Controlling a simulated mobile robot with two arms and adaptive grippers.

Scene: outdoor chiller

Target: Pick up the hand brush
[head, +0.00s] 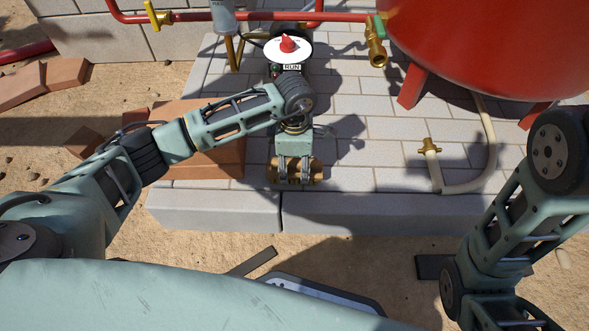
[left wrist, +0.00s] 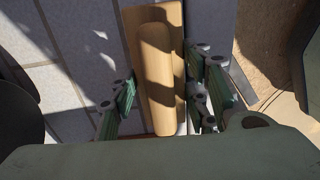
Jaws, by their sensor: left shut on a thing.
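The hand brush (head: 317,171) is at the front edge of the grey paved slab, mostly hidden under my left gripper (head: 294,178) in the head view. In the left wrist view, its tan wooden handle (left wrist: 157,65) runs lengthwise over a wider wooden part, between the green fingers of my left gripper (left wrist: 163,92). The left gripper is shut on the brush from above. Whether the brush is lifted off the slab I cannot tell. My right arm shows at the right of the head view, but its gripper is not in view.
A red tank (head: 480,45) on legs stands at the back right. Terracotta slabs (head: 205,165) are at left. Sandy ground lies in front.

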